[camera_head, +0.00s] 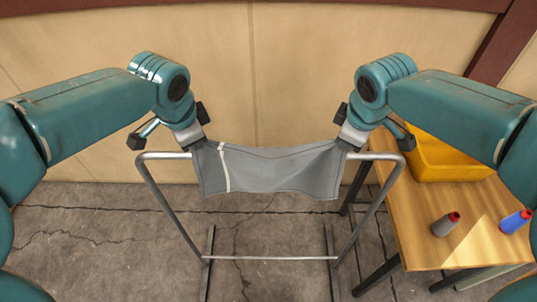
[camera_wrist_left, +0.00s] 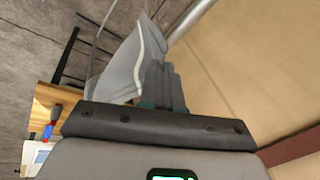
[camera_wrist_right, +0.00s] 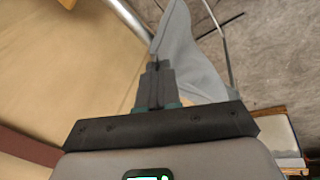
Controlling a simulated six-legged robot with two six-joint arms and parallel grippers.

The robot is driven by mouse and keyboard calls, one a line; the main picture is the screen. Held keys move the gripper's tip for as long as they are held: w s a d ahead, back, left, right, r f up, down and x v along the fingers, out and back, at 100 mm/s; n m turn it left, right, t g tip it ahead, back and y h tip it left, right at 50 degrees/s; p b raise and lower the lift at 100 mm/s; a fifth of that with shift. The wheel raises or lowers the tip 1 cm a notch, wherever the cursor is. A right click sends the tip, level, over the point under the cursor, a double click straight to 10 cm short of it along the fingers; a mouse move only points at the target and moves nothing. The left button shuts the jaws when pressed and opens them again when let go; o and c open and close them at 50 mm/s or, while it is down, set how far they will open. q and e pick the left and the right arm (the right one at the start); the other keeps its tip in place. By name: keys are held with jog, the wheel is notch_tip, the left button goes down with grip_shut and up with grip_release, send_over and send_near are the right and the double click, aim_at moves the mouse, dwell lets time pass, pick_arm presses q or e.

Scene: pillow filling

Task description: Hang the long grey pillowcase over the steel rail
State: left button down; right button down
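The long grey pillowcase (camera_head: 270,172), with a white stripe near its left end, is stretched between my two grippers. My left gripper (camera_head: 197,144) is shut on its upper left corner, and my right gripper (camera_head: 347,146) is shut on its upper right corner. The cloth sags slightly and hides the middle of the steel rail (camera_head: 163,155), so I cannot tell whether it touches it. The cloth also shows between the fingers in the left wrist view (camera_wrist_left: 125,65) and the right wrist view (camera_wrist_right: 190,60).
The rail's frame stands on cracked grey floor (camera_head: 100,230), clear at the left. A beige wall (camera_head: 300,70) is behind.

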jog(key=shift+a+r, duration=0.1)
jog(key=shift+a, duration=0.15)
dwell(0.6)
